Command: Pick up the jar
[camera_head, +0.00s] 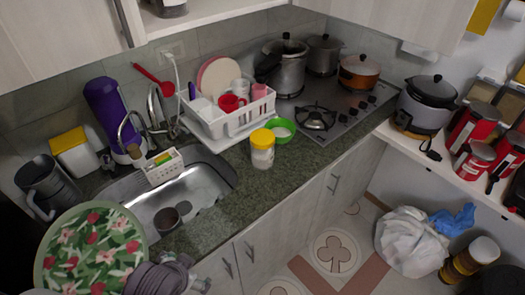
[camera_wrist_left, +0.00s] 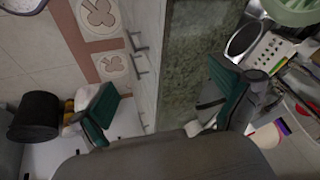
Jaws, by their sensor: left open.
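A jar (camera_head: 262,150) with a yellow lid and a pale body stands upright on the dark green counter (camera_head: 262,187), near its front edge and in front of the dish rack. I cannot make out this jar in the left wrist view.
A green bowl (camera_head: 281,130) sits right beside the jar, and a white dish rack (camera_head: 231,118) stands behind it. The sink (camera_head: 205,185) is to the left, the stove (camera_head: 345,110) to the right. Red canisters (camera_head: 472,161) stand on a right-hand shelf. Some counter in front is clear.

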